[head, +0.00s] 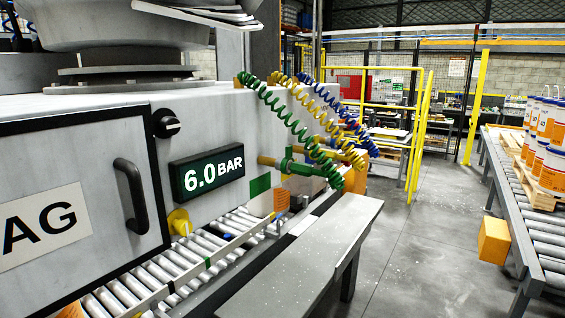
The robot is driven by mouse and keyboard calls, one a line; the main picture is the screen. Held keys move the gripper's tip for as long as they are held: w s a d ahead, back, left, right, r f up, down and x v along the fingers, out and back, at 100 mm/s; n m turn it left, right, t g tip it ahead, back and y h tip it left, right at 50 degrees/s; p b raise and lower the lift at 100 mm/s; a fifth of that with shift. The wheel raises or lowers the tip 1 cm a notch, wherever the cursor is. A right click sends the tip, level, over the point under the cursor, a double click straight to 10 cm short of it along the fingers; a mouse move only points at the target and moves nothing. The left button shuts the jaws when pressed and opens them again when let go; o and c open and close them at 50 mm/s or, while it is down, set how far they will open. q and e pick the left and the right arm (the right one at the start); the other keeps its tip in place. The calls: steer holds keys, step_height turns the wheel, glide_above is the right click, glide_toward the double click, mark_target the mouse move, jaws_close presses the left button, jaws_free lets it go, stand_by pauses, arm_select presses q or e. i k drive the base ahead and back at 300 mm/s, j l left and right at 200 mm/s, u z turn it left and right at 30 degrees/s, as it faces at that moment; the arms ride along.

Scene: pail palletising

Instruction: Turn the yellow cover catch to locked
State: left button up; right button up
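A yellow catch (180,222), rounded like a knob, sits low on the front of the grey machine housing (210,121), just right of the framed cover (72,140) with the black handle (132,195). It is small in the picture, and I cannot tell whether it stands at locked. The cover looks shut in its black frame. Neither of my grippers is in view.
A black knob (166,123) and a 6.0 BAR display (207,173) are above the catch. A roller conveyor (190,257) runs below, beside a grey bench (305,255). Coiled hoses (297,118) hang at the right corner. Open floor (420,250) lies right, before another conveyor (525,200) with pails.

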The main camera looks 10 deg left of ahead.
mark_target(182, 227)
steer(key=u, duration=1.25)
